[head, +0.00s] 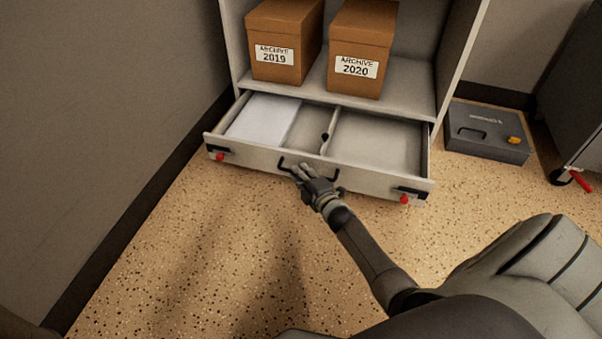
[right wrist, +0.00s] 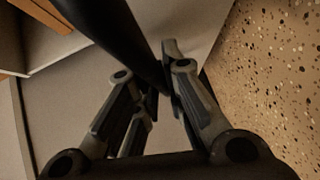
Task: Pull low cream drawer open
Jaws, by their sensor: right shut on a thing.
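The low cream drawer (head: 260,158) is pulled partly out from the bottom of the cream shelf unit. Its inside shows two compartments, with white paper (head: 262,117) in the left one. A black bar handle (head: 290,164) is at the middle of its front. My right gripper (head: 308,178) is at this handle, and its fingers are shut on it. In the right wrist view the dark handle bar (right wrist: 122,38) runs between the fingers (right wrist: 160,95). Part of the handle is hidden by the gripper. My left gripper is not in view.
Two brown archive boxes (head: 285,38) stand on the shelf above the drawer. A grey case (head: 487,132) lies on the floor to the right, near a dark cabinet with a red-lever caster (head: 580,181). A wall rises at left. Speckled floor (head: 200,240) before the drawer is clear.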

